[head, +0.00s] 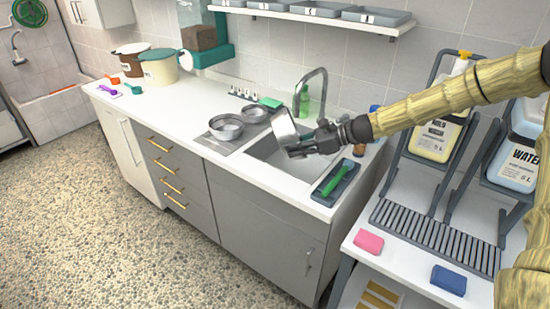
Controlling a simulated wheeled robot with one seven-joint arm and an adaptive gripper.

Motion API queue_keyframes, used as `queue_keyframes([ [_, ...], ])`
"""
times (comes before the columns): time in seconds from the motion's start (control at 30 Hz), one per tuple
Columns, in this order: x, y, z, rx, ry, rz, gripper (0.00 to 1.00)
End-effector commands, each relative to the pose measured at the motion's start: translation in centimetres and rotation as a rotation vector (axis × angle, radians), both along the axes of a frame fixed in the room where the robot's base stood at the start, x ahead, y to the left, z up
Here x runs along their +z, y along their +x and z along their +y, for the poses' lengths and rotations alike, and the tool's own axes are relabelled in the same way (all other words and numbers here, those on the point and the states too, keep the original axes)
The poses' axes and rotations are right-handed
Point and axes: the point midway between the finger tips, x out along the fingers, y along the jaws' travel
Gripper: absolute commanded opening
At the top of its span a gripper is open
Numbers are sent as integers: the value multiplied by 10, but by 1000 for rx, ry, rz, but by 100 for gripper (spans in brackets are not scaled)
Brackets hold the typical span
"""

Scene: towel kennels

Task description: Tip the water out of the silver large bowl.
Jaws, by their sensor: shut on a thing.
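A silver bowl (284,127) is tilted steeply on its side above the left part of the sink (266,150). My gripper (300,148) reaches in from the right over the sink and is shut on this bowl. The bowl's inside and any water in it cannot be made out. Two other silver bowls stand upright on the drainboard left of the sink: a larger one (227,127) in front and another (256,114) behind it. I cannot tell for sure how the held bowl compares with them in size.
A tap (318,90) rises behind the sink, with a green bottle (304,101) beside it. A dark tray with a green brush (336,180) lies at the sink's right. Jug racks (434,232) stand farther right. The counter's left middle (165,109) is clear.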

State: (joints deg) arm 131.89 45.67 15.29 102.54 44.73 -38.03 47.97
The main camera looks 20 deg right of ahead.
Motion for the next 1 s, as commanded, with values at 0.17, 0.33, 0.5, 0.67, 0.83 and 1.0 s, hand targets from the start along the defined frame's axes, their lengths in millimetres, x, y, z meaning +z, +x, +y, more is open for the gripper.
queue_keyframes([
  [0.17, -27, -2, -8, -7, -8, 1, 0],
  [0.33, -28, -2, -5, -4, -45, 4, 0],
  [0.5, -30, -1, 1, -2, -133, 15, 0],
  [0.67, -33, 0, 7, 0, -222, 25, 0],
  [0.83, -38, 1, 13, 0, -308, 37, 0],
  [1.0, -42, 1, 18, 0, -389, 48, 0],
])
